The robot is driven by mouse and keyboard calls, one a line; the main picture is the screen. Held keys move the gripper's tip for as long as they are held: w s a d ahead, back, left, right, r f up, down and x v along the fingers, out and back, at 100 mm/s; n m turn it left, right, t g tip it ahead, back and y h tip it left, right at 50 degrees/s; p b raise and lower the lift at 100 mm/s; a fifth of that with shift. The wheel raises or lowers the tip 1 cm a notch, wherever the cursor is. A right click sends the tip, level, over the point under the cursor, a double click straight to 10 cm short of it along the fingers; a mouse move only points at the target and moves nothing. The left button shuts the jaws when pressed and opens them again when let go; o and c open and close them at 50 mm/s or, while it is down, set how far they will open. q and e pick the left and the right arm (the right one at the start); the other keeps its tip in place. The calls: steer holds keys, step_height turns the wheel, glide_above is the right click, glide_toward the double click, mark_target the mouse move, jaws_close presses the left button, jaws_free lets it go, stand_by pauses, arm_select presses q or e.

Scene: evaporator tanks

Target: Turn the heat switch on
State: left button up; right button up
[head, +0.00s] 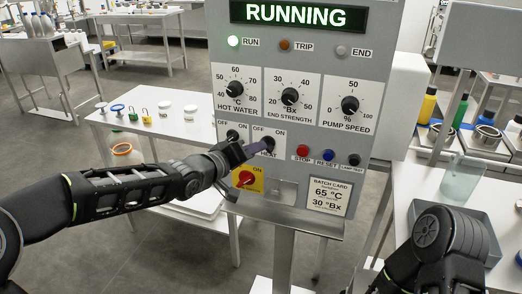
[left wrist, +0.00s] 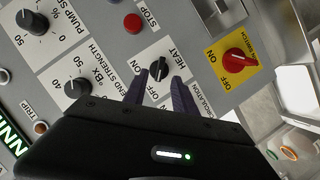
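The heat switch (head: 268,143) is a black knob between OFF and ON marks on the grey control panel (head: 228,80), in the lower left part. It shows clearly in the left wrist view (left wrist: 159,69), above the word HEAT. I cannot tell surely which mark it points to. My left gripper (head: 254,148) is at the panel, partly covering the HEAT label. In the left wrist view its two dark fingers (left wrist: 160,80) are apart, with tips on either side of the knob; contact is not visible. My right arm shows at the lower right, but its gripper cannot be seen.
The circulation switch (head: 233,136) is just left of the heat switch. A red switch on a yellow plate (head: 246,179) is below. Red stop (head: 302,150) and blue reset (head: 328,155) buttons are to the right.

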arm_select(q)
steer(key=x, duration=0.4)
steer(key=shift+d, duration=0.1)
steer(key=shift+c, duration=0.4)
jaws_close()
